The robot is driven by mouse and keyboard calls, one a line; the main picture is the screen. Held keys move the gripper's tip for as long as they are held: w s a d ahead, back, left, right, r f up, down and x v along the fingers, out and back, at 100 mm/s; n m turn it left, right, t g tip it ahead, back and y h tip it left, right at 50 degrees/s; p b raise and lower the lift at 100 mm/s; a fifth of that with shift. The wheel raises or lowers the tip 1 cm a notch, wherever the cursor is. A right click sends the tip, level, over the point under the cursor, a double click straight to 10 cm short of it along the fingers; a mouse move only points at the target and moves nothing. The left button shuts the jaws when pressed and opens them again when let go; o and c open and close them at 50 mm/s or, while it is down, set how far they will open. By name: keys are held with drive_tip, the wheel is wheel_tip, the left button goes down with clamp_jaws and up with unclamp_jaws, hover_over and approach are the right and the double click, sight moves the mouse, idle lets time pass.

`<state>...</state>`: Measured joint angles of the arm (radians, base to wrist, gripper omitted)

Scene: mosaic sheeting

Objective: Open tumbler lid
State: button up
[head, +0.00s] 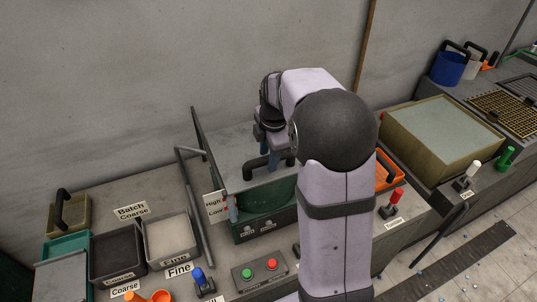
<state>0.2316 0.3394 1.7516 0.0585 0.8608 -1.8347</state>
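The tumbler (250,232) is a dark green box on the bench in the middle of the head view. A grey lid panel (232,170) lies over its top, and it looks closed, though my arm covers its right part. A black bar handle (256,168) stands on the lid.
Green and red buttons (259,270) sit in front of the tumbler. A blue lever (203,283) stands to their left. Grey rails (192,200) rise left of the tumbler, beside the tray labelled Fine (168,240). A large tan basin (430,135) is at right. The wall (150,90) is close behind.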

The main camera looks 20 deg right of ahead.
clamp_jaws()
drive_tip(key=shift+w, duration=0.1)
drive_tip(key=p, duration=0.8)
approach(248, 136)
drive_tip(key=shift+s+f, duration=0.3)
drive_tip(key=shift+f, duration=0.25)
drive_tip(key=shift+s+f, duration=0.35)
drive_tip(key=shift+f, duration=0.2)
drive_tip(key=shift+w+f+p, duration=0.1)
drive_tip(key=shift+w+p, duration=1.25)
drive_tip(key=shift+w, duration=0.35)
drive_tip(key=shift+o, duration=0.6)
unclamp_jaws()
